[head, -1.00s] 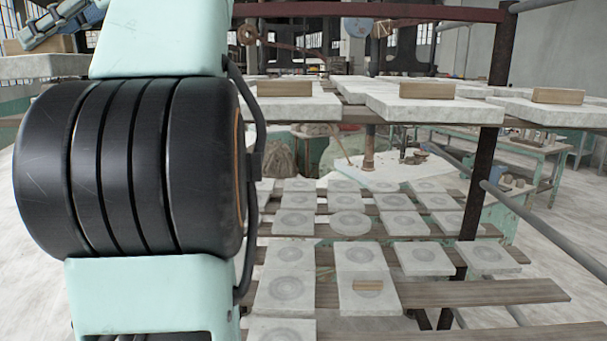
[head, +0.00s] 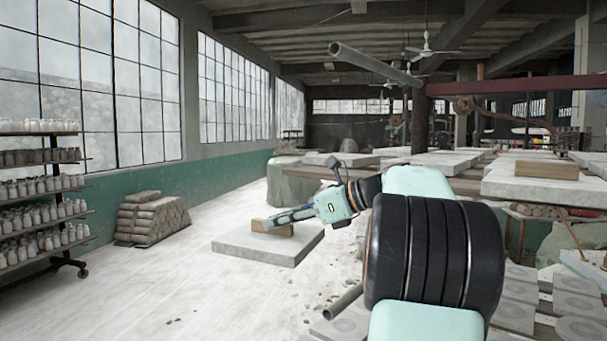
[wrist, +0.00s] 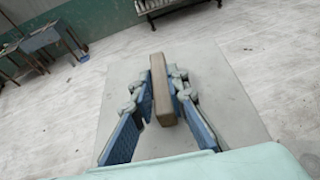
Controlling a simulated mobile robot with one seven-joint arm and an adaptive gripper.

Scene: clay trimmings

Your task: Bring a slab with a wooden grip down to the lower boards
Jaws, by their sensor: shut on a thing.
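My gripper (head: 270,222) is shut on the wooden grip (head: 285,230) of a flat grey slab (head: 255,245). The slab hangs about level over open floor, left of the rack. In the wrist view the blue-padded fingers (wrist: 160,105) lie along both sides of the wooden grip (wrist: 163,75), with the slab (wrist: 225,90) beneath. The lower boards, at the lower right of the head view, carry slabs with round marks (head: 580,331) and are largely cut off or behind my arm.
Upper boards hold more slabs; the nearest (head: 540,190) has a wooden grip (head: 546,169). A grey pipe end (head: 343,301) juts out below my arm. Stacked sacks (head: 152,217) and a wheeled bottle shelf (head: 40,190) stand at left.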

